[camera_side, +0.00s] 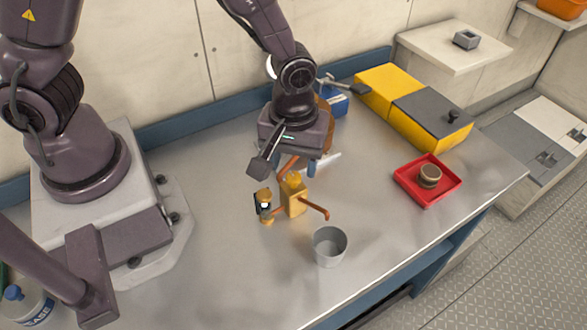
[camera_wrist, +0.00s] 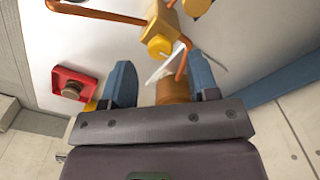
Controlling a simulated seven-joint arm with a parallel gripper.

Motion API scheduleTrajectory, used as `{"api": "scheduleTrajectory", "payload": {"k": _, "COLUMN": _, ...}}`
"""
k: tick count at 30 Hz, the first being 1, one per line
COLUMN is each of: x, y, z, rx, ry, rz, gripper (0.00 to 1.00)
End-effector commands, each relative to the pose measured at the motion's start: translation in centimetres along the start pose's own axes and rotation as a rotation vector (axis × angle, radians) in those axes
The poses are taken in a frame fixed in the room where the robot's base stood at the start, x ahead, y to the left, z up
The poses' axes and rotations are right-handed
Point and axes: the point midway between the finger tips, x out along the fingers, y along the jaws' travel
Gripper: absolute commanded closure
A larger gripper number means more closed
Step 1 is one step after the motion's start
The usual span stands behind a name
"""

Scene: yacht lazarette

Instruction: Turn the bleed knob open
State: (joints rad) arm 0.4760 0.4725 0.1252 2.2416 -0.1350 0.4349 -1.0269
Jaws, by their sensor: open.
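A brass valve block (camera_side: 294,200) with copper pipes stands on the metal bench; it also shows at the top of the wrist view (camera_wrist: 165,22). A round yellow knob (camera_wrist: 160,47) sits on it, probably the bleed knob, and lies beyond my fingertips. My gripper (camera_side: 315,172) is above and behind the block in the side view. In the wrist view its two blue fingers (camera_wrist: 162,72) are spread apart with nothing held. The knob is apart from both fingers. Its turned position cannot be told. A grey cup (camera_side: 330,246) stands in front of the block, near a copper pipe end.
A red tray (camera_side: 445,190) holding a brown round item (camera_side: 429,176) is to the right. A yellow and grey box (camera_side: 415,105) is at the back right. A copper-coloured cylinder (camera_wrist: 172,90) shows between my fingers, farther off.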

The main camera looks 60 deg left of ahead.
Motion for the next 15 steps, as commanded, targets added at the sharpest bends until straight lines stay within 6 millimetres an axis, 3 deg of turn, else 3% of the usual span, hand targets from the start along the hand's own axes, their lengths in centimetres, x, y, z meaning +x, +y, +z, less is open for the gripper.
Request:
{"api": "scheduleTrajectory", "payload": {"k": 6, "x": 2.5, "y": 0.0, "z": 0.0, "rx": -0.001, "ry": -0.001, "rz": -0.001, "gripper": 0.46}}
{"api": "scheduleTrajectory", "payload": {"k": 15, "x": 3.0, "y": 0.0, "z": 0.0, "rx": 0.000, "ry": 0.001, "rz": 0.002, "gripper": 0.46}}
